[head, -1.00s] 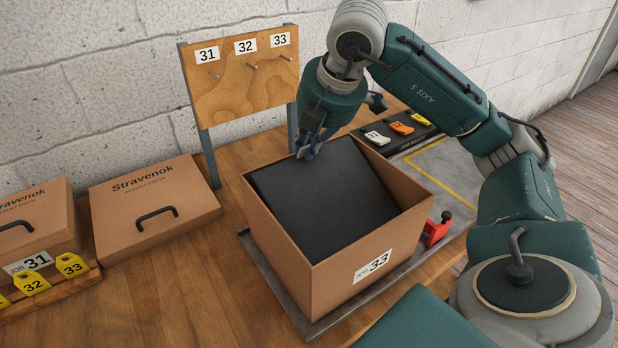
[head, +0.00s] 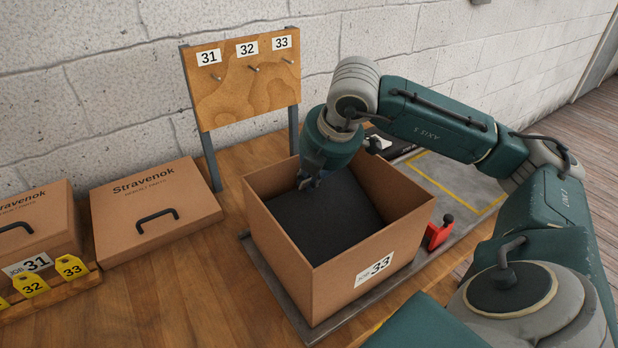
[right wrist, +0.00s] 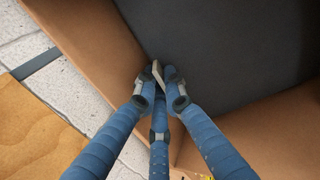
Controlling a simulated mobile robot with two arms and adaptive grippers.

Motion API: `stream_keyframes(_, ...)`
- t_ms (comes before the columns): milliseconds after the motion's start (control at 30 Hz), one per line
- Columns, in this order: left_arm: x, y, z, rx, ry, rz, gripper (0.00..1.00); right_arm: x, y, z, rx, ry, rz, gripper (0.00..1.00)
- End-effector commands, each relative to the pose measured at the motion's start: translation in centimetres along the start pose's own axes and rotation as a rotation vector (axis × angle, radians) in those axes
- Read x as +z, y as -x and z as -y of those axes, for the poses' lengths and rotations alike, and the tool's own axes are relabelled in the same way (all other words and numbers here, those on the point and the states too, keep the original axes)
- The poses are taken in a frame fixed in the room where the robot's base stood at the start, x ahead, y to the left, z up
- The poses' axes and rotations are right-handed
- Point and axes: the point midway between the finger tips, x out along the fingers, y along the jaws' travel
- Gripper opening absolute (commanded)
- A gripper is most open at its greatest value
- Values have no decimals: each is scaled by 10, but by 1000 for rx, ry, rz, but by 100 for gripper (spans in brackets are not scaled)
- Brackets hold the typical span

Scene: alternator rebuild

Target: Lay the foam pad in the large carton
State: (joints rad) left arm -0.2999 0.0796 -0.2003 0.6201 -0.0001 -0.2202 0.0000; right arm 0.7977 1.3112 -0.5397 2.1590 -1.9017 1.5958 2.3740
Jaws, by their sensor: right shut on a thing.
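The foam pad (head: 325,222) is a dark grey slab inside the large carton (head: 365,262), a brown open box labelled 33. The pad lies below the carton's rim; whether it touches the bottom is hidden. My right gripper (head: 308,181) reaches down inside the carton at its back, shut on the pad's edge. In the right wrist view, the blue fingers (right wrist: 158,78) meet at the border of the dark pad (right wrist: 225,50), close to a carton wall (right wrist: 100,50). My left gripper is not in view.
The carton stands on a grey metal plate (head: 262,262) with a red clamp (head: 437,234) at its right. A pegboard (head: 243,82) numbered 31 to 33 stands behind. A closed Stravenok box lid (head: 155,208) and box 31 (head: 38,225) with yellow tags (head: 72,267) are left.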

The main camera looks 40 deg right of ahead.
Motion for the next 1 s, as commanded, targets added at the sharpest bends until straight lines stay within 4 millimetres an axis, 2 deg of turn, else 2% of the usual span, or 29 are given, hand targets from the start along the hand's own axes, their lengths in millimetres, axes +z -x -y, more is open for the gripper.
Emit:
stream_keyframes(300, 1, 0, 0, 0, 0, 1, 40, 0, 0, 0, 0, 0, 0, 17)
stream_keyframes(433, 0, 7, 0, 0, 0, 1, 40, 0, 6, -3, 0, 0, 1, 17)
stream_keyframes(467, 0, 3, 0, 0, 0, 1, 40, 0, 7, -2, 2, 0, 0, 17)
stream_keyframes(567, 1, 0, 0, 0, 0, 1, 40, 0, 22, -2, 5, -1, 0, 17)
stream_keyframes(900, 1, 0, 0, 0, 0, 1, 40, -1, 96, -3, 6, 1, -3, 17)
stream_keyframes(1000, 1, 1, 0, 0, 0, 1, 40, 0, 110, -2, 3, 0, -1, 17)
